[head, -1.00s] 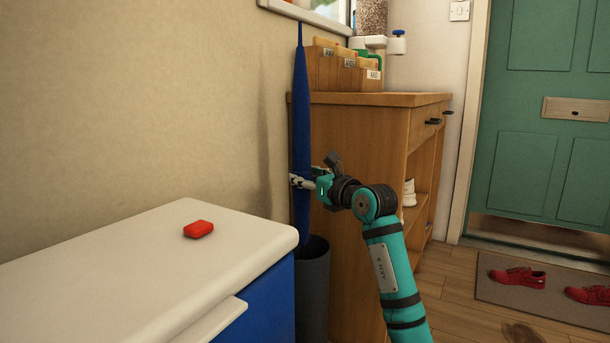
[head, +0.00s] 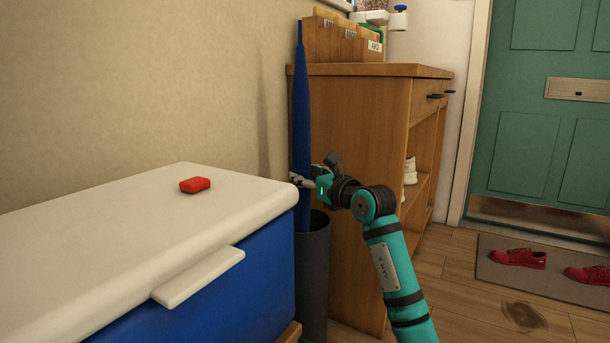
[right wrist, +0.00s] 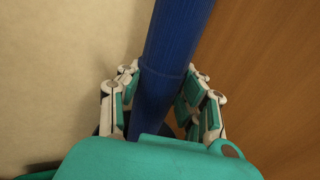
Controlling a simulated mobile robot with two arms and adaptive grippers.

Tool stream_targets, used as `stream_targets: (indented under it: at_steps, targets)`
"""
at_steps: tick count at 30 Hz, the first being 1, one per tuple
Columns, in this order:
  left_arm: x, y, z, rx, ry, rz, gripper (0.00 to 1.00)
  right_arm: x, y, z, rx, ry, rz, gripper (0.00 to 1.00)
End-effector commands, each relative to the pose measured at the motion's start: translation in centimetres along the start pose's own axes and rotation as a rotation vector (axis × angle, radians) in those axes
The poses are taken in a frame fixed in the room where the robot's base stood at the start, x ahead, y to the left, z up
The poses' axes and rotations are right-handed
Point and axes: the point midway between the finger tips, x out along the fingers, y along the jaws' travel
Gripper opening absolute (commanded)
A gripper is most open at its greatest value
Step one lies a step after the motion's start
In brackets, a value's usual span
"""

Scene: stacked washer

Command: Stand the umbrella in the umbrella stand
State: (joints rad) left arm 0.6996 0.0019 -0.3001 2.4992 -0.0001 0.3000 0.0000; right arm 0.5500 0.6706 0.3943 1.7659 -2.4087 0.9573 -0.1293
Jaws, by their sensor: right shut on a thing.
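The closed blue umbrella (head: 302,110) is upright beside the wall, its thin tip pointing up. My right gripper (head: 302,181) is shut around its lower part. In the right wrist view the fingers (right wrist: 160,100) sit on both sides of the blue shaft (right wrist: 178,40). The dark grey umbrella stand (head: 313,280) is on the floor directly below the gripper. The umbrella's lower end passes down into the stand's opening, and the rim hides its bottom. I cannot tell whether it touches the stand's floor. My left gripper is out of view.
A white-topped blue chest (head: 110,235) with a red object (head: 195,185) stands close on the left. A wooden cabinet (head: 350,150) with a letter rack (head: 335,42) is just right of the umbrella. Red shoes (head: 518,258) lie on a mat near the green door.

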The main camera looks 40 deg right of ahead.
Motion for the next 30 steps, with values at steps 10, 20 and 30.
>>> stream_targets:
  at_steps: [10,20,30]
  targets:
    - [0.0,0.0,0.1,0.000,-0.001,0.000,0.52,0.0,0.0,0.1,0.000,-0.004,0.000,0.38]
    - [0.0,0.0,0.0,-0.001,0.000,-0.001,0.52,0.0,0.0,0.0,0.000,-0.002,0.000,0.62]
    - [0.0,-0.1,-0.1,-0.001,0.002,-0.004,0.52,-2.5,0.0,-0.2,-0.005,0.001,-0.001,0.62]
